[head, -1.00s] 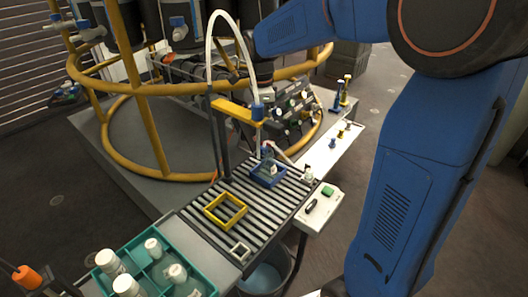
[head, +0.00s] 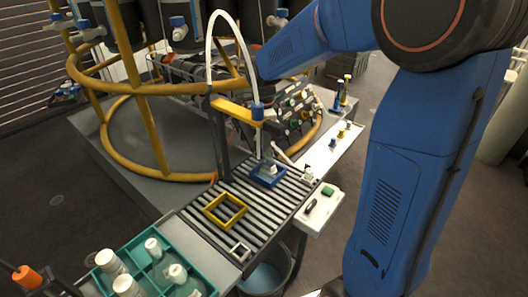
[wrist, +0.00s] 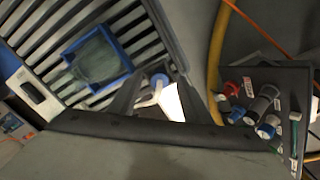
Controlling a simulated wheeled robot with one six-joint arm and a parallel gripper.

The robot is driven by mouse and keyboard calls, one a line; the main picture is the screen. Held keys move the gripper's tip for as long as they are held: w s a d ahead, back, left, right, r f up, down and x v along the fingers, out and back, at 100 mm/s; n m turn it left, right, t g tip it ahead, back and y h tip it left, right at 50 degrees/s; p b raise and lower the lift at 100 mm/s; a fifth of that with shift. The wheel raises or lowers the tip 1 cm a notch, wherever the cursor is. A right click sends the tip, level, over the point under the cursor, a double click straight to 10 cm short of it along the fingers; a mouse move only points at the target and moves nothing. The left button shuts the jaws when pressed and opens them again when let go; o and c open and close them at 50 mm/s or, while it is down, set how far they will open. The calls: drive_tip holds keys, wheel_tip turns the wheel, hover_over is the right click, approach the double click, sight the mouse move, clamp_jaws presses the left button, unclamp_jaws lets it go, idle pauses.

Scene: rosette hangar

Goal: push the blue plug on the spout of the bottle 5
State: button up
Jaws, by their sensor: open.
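A bottle (head: 271,168) stands inside a blue square frame (head: 268,181) on the roller conveyor. In the wrist view a pale, translucent bottle (wrist: 96,60) shows from above in the blue frame (wrist: 123,56). My gripper (wrist: 158,82) is open, its two dark fingers pointing toward the conveyor's edge. The bottle's spout and number are not clear. My gripper does not show clearly in the head view.
A yellow post arm holds a blue nozzle (head: 257,112) with a white hose close above the bottle. A yellow frame (head: 226,209) lies on the rollers. A white button box (head: 319,206) sits at the right edge. A teal tray (head: 180,250) of white bottles is front left.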

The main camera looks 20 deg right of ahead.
drive_tip(key=shift+f, duration=0.15)
drive_tip(key=shift+c, duration=0.2)
drive_tip(key=c, duration=1)
wheel_tip(320, 180, up, 10)
drive_tip(key=shift+r, duration=0.1)
